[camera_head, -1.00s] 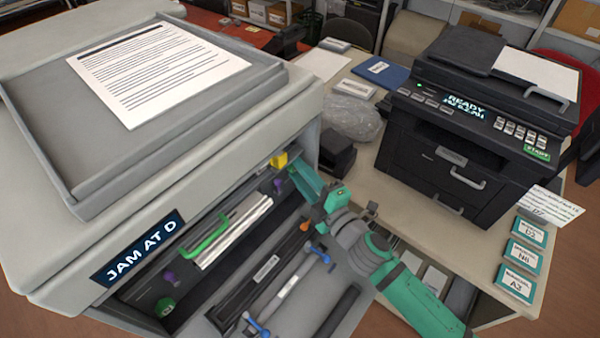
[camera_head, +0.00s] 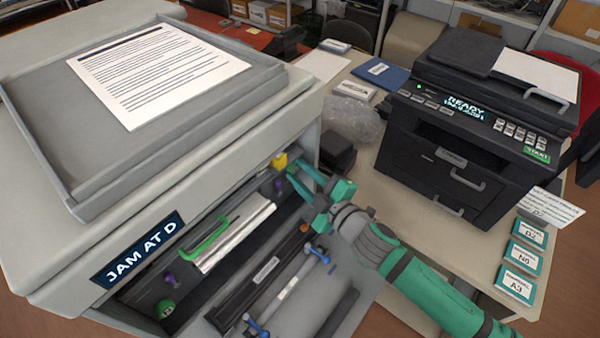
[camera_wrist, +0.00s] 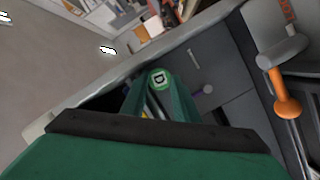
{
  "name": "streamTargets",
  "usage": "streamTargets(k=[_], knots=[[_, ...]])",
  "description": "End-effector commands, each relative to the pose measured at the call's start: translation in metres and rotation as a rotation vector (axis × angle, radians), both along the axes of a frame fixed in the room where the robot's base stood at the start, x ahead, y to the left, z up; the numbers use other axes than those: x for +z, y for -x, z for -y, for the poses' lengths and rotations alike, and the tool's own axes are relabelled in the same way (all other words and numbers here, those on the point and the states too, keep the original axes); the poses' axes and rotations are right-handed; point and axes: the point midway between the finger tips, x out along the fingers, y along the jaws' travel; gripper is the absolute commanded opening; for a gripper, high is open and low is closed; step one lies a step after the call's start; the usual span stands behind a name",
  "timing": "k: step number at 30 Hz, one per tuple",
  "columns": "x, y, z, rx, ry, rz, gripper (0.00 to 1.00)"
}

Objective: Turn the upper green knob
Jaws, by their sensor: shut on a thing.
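The open printer bay (camera_head: 235,255) faces me below the "JAM AT D" display (camera_head: 138,250). In the wrist view, the upper green knob (camera_wrist: 159,79) shows its round end with a pale letter mark, between the two green fingers of my gripper (camera_wrist: 160,88). My gripper is shut on this knob. In the head view, my gripper (camera_head: 299,173) reaches into the upper right end of the bay and hides the knob. Another green knob (camera_head: 166,308) sits at the bay's lower left end.
A green-handled lever (camera_head: 208,240), purple knobs (camera_head: 170,279), a yellow part (camera_head: 279,160) and an orange-tipped lever (camera_head: 304,228) crowd the bay near my gripper. A blue-ended bar (camera_head: 288,290) lies in front. A black printer (camera_head: 470,130) stands on the table at right.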

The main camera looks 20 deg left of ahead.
Motion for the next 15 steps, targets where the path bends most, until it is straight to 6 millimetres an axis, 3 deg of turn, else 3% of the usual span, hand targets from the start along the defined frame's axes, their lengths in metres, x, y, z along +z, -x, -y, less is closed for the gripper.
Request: streamTargets(k=[8, 9, 15], knots=[[0.0003, 0.0003, -0.0005, 0.001, -0.001, 0.000, 0.05], [0.0003, 0.0003, -0.0005, 0.001, 0.000, 0.001, 0.32], [0.0002, 0.0001, -0.0002, 0.001, 0.000, 0.001, 0.35]])
